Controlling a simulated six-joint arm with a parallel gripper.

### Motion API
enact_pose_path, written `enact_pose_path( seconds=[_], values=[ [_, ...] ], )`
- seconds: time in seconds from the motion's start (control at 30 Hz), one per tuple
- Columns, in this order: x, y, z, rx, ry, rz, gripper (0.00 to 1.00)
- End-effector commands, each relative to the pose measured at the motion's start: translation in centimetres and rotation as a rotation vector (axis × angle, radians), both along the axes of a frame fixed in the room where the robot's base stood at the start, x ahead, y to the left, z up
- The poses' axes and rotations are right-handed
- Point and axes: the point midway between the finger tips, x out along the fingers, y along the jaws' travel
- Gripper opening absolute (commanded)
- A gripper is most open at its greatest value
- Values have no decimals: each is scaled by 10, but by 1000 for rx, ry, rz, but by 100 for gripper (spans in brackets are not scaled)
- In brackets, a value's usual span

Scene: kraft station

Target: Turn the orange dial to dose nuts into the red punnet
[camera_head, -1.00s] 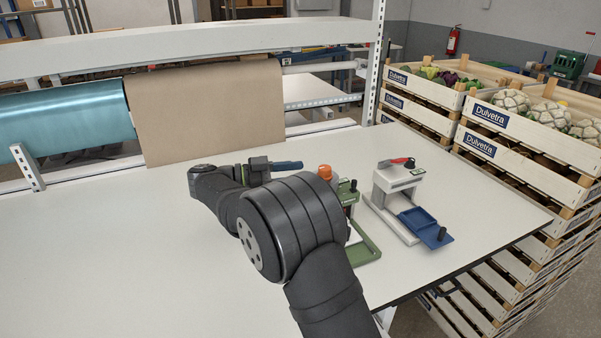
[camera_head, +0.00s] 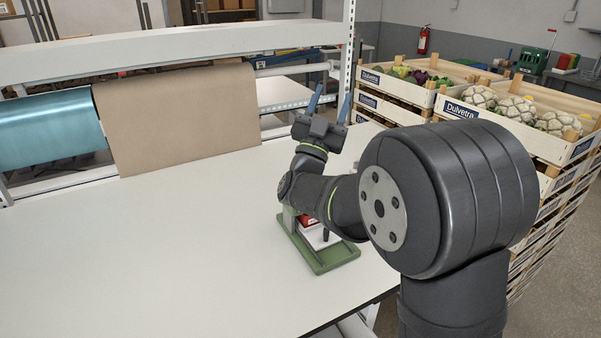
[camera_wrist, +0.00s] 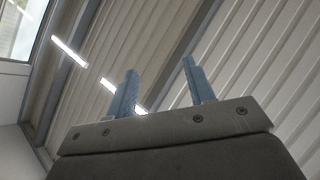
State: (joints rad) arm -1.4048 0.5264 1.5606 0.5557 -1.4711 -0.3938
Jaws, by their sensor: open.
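My gripper (camera_head: 330,102) is open and empty, its two blue fingers pointing upward above the far part of the table. In the wrist view the fingers (camera_wrist: 160,88) stand apart with only ceiling beyond them. A green station (camera_head: 330,257) stands on the table below my arm, its tray toward the front. A red thing, perhaps the punnet (camera_head: 307,221), shows in it by a white surface and a dark knob. My arm hides the upper part of this station, and the orange dial is not visible now.
The white table (camera_head: 190,240) is clear on the left. A brown paper roll (camera_head: 180,115) and a teal roll (camera_head: 45,130) hang along the back. Stacked wooden crates (camera_head: 520,135) with vegetables stand on the right. A metal upright (camera_head: 347,60) rises behind my gripper.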

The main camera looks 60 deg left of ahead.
Motion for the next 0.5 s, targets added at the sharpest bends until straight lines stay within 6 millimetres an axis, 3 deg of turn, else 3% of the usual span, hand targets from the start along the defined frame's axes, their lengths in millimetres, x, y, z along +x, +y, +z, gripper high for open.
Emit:
enact_pose_path(
  seconds=[0.13,0.27,0.5],
  values=[
    [-1,-19,-1,-88,-69,202,49],
    [-10,-37,-19,-209,-92,381,49],
    [-36,-91,-88,-513,-32,658,49]
  ],
)
